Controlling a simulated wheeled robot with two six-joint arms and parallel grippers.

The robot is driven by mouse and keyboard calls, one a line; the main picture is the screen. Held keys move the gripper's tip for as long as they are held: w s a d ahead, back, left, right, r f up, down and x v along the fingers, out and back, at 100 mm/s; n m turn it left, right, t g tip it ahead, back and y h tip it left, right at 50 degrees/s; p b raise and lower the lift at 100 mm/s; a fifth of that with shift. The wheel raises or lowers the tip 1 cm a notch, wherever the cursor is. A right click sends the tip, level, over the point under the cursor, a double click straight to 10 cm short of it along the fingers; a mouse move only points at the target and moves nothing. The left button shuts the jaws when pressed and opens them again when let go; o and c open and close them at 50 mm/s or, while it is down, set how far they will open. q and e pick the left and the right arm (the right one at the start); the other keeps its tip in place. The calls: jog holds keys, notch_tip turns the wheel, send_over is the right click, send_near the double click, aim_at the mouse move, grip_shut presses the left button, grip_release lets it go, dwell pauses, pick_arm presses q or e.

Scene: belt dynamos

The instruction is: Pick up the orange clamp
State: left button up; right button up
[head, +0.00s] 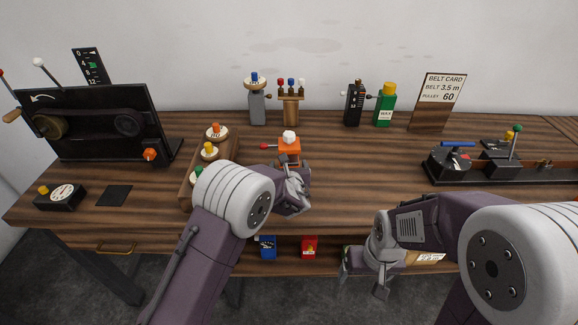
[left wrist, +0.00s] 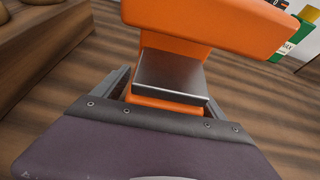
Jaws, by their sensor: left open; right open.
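The orange clamp (head: 289,150) stands on the wooden table, with a white knob on top and a red-tipped lever to its left. In the left wrist view the orange clamp (left wrist: 212,22) fills the top, with a grey metal plate below its upper part. My left gripper (head: 296,184) is right in front of the clamp, hiding its lower part in the head view. Its open fingers (left wrist: 168,90) lie on either side of the clamp's lower part; contact cannot be told. My right gripper (head: 362,276) is open and empty, low in front of the table's front edge.
A wooden rack (head: 189,178) with several knobbed pieces stands close left of the clamp. A black belt machine (head: 100,120) is at the far left. A green can (head: 384,108) and a belt card (head: 440,98) stand behind to the right.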

aim_at(289, 157)
pick_arm(q)
jog(key=shift+s+r, duration=0.1)
jog(key=c, duration=1.7)
grip_shut()
jog(key=shift+r, duration=0.1)
jog(key=shift+r, duration=0.65)
notch_tip(289, 157, up, 3)
jog(key=shift+f, duration=0.15)
jog(key=s+d+r+p, duration=0.2)
jog(key=s+d+r, duration=0.3)
jog(key=d, duration=0.5)
jog(key=shift+s+r, duration=0.4)
jog(key=shift+r, duration=0.55)
jog(key=shift+f, duration=0.1)
